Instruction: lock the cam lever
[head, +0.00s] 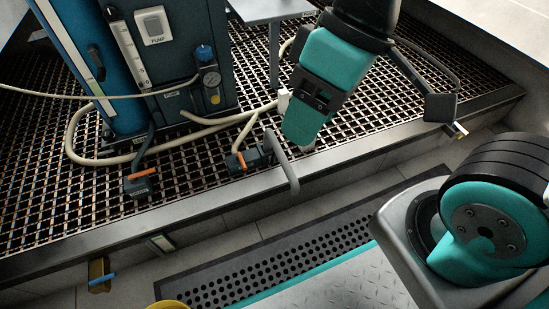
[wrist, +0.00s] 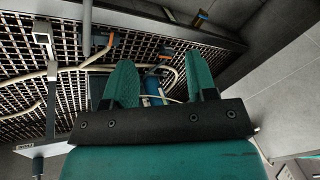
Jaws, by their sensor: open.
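Two dark hose couplings with orange levers lie on the grating in the head view. The left coupling (head: 139,186) has its orange lever (head: 142,174) on top; the right coupling (head: 257,157) has its orange lever (head: 240,160) at its left end. I cannot tell which one is the cam lever, nor whether either is locked. My gripper (head: 302,144) points down over the grating's front edge, right of the right coupling and apart from it. In the wrist view its green fingers (wrist: 161,75) are spread with nothing between them. Small orange parts also show there, beyond the fingers.
A grey bent bar (head: 283,165) stands at the platform edge between the right coupling and my gripper. Pale hoses (head: 85,160) cross the grating. A blue pump cabinet (head: 170,60) stands at the back left. A blue-handled fitting (head: 101,280) sits below the edge.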

